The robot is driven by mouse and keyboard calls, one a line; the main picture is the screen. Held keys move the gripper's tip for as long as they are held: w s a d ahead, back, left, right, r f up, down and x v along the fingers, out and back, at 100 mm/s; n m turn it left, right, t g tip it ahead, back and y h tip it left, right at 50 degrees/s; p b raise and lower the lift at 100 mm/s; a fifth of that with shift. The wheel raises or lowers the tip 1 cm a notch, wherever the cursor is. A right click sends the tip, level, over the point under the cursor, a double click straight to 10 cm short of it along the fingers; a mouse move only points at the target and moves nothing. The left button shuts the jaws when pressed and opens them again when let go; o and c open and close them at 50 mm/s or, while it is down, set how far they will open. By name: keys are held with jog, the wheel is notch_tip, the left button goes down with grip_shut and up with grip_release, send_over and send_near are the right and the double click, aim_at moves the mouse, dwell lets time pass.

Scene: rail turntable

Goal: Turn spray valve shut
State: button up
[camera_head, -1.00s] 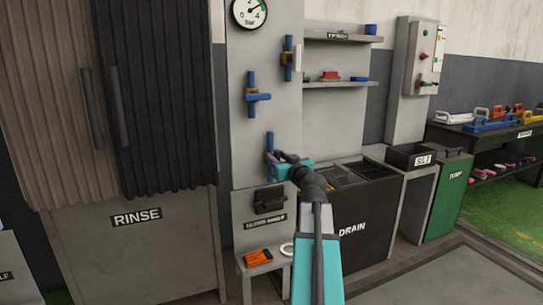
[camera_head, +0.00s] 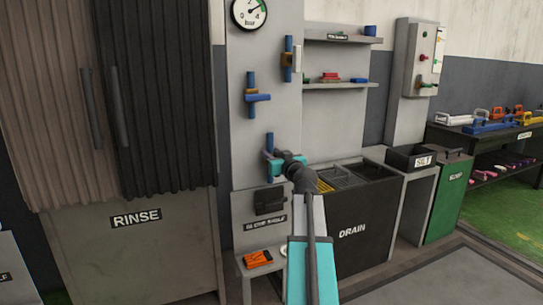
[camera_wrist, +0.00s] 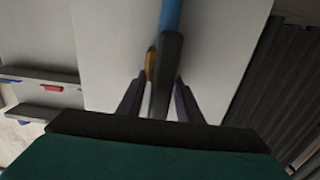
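Three valves on blue pipes are mounted on the grey panel (camera_head: 245,150); I cannot read which is the spray valve. The upper valve (camera_head: 287,60) has a pale upright handle. The middle valve (camera_head: 257,97) has a blue crosswise handle. My gripper (camera_head: 274,164) is at the lowest valve, whose blue pipe (camera_head: 269,140) shows above it and in the wrist view (camera_wrist: 171,14). There, a dark lever (camera_wrist: 165,75) stands between the fingers of my gripper (camera_wrist: 160,98), in line with the pipe. The fingers are apart, with gaps beside the lever. A brass-coloured part (camera_wrist: 151,65) is behind it.
A pressure gauge (camera_head: 249,12) is above the valves. A ledge (camera_head: 245,272) with an orange item (camera_head: 258,258) is below. The black drain tank (camera_head: 365,225) stands right of my arm, the rinse cabinet (camera_head: 140,250) left. Shelves (camera_head: 340,86) are upper right.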

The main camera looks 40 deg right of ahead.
jog(key=c, duration=0.7)
grip_shut()
jog(key=shift+d+m, duration=0.1)
jog(key=shift+m, duration=0.3)
jog(key=m, duration=0.2)
jog(key=shift+s+d+m, duration=0.15)
jog(key=shift+d+m, duration=0.1)
jog(key=shift+m, duration=0.15)
jog(key=m, duration=0.2)
jog(key=m+p, duration=0.1)
jog(key=m, duration=0.1)
jog(key=shift+s+d+f, duration=0.15)
jog(key=shift+d+f, duration=0.05)
jog(key=shift+d, duration=0.2)
jog(key=m+p, duration=0.1)
jog(key=m, duration=0.2)
jog(key=f+m+p, duration=0.1)
jog(key=m+p, duration=0.1)
jog(key=m, duration=0.2)
jog(key=f+m+p, duration=0.1)
jog(key=m, duration=0.2)
jog(key=shift+s+d, duration=0.1)
jog(key=shift+d, duration=0.3)
jog(key=shift+m, duration=0.3)
